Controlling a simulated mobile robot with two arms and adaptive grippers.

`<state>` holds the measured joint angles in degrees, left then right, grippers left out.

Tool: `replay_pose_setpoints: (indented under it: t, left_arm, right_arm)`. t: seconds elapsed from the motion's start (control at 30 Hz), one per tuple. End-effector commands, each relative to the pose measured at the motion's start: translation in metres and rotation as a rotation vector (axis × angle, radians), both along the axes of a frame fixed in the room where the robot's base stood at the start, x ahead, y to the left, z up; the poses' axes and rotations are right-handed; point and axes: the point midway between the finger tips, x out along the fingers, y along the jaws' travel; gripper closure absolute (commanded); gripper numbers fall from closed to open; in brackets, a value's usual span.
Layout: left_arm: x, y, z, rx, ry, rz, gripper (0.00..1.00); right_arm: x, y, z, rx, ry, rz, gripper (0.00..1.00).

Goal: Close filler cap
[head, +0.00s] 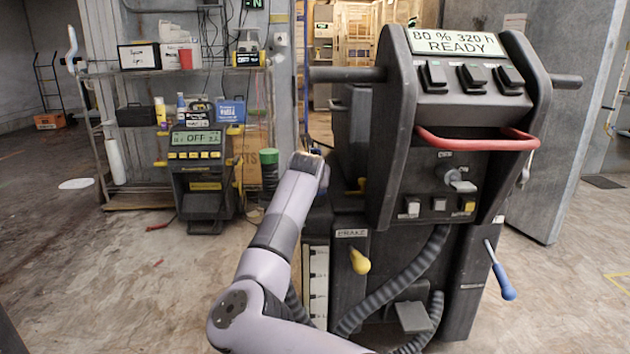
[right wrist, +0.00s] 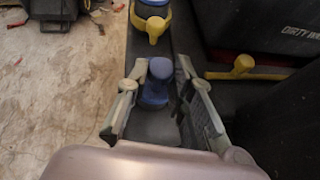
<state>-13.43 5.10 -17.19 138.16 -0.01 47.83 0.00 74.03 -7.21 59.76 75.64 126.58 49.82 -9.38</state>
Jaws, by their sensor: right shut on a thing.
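A blue rounded knob (right wrist: 160,82) on a dark surface stands between the two fingers of my right gripper (right wrist: 160,68), which is shut on it. Beyond it, a round blue cap-like part (right wrist: 152,12) with a yellow band and tab sits near the top edge. I cannot tell from the view whether the blue knob and this part belong together. In the head view my right arm reaches to the left side of the dark floor machine (head: 395,150); its gripper is hidden there. My left gripper is not in view.
A yellow lever (right wrist: 240,68) lies right of the gripper beside a dark tank marked "DIRTY W". The machine has a red handle bar (head: 478,140) and a blue-handled lever (head: 503,284). A shelf with a charger (head: 197,165) stands behind left.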

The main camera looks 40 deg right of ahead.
Motion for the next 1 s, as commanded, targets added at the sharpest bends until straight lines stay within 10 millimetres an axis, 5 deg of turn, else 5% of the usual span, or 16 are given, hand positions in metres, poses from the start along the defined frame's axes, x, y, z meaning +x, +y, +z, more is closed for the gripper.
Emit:
replay_pose_setpoints:
  t: [0.03, 0.4, 0.43, 0.73, 1.0]
  left_arm:
    - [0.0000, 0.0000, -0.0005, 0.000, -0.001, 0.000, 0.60]
    - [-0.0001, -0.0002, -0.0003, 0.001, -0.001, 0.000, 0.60]
    - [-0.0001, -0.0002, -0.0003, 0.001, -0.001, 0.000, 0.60]
    - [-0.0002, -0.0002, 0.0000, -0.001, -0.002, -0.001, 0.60]
    - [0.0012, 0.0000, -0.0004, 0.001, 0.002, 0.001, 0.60]
  right_arm:
    - [-0.0019, 0.0003, -0.0112, 0.014, 0.020, 0.000, 1.00]
    - [-0.0020, 0.0004, -0.0122, 0.014, 0.022, 0.000, 1.00]
    - [-0.0020, 0.0004, -0.0121, 0.014, 0.023, 0.000, 0.77]
    - [-0.0012, 0.0003, -0.0077, 0.010, 0.013, 0.000, 0.57]
    - [-0.0008, 0.0007, -0.0050, 0.007, 0.009, 0.001, 0.57]
